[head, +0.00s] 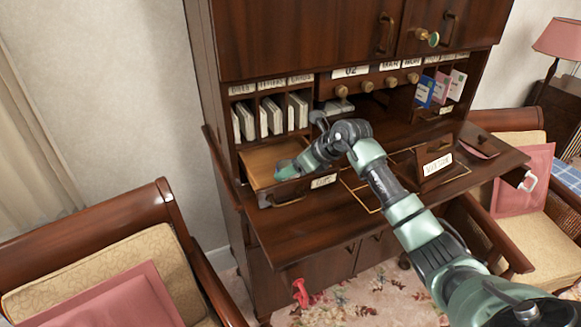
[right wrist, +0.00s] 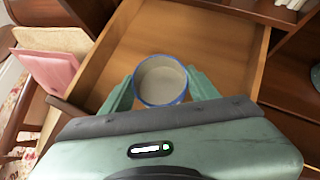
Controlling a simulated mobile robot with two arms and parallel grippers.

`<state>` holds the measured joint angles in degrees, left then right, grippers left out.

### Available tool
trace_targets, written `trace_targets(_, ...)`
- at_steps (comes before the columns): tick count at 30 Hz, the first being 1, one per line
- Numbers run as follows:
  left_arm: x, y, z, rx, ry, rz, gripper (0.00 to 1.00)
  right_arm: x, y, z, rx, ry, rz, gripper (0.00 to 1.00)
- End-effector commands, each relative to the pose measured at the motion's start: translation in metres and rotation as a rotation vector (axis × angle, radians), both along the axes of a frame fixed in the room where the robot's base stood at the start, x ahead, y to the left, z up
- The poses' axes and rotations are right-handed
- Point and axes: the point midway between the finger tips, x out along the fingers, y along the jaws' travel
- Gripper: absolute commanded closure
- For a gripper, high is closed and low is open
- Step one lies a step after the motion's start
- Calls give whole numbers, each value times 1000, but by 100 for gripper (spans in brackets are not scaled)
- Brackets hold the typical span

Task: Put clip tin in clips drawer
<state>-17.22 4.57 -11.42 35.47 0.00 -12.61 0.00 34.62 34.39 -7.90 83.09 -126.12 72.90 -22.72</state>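The clip tin (right wrist: 160,82) is a round tin with a blue rim and a pale grey inside, in the right wrist view. My right gripper (right wrist: 160,88) has a green finger against each side of it. In the head view my right gripper (head: 284,170) is at the pulled-out clips drawer (head: 265,157), and the tin is not clearly seen there. The drawer is wooden, with a small label (head: 323,181) on its front. Its bare floor (right wrist: 195,35) shows beyond the tin. I cannot tell whether the tin touches it. My left gripper is not in view.
The drawer sits in a dark wood desk (head: 300,228) with its writing surface folded down. Pigeonholes with white envelopes (head: 270,115) are above the drawer. A cushioned chair (head: 110,265) stands at left, another (head: 515,205) at right. My right arm crosses the desk.

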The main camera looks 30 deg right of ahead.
Motion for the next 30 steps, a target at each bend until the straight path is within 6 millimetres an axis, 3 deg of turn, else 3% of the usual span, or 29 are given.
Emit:
trace_targets(1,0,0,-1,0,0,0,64,0,0,0,0,0,0,29)
trace_targets(2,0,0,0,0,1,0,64,0,0,0,0,0,0,21)
trace_targets(3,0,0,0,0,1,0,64,0,0,0,0,0,0,19)
trace_targets(16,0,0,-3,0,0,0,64,-5,-4,8,-2,-3,0,19)
trace_targets(30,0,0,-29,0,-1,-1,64,-63,-34,72,-3,-2,-1,19)
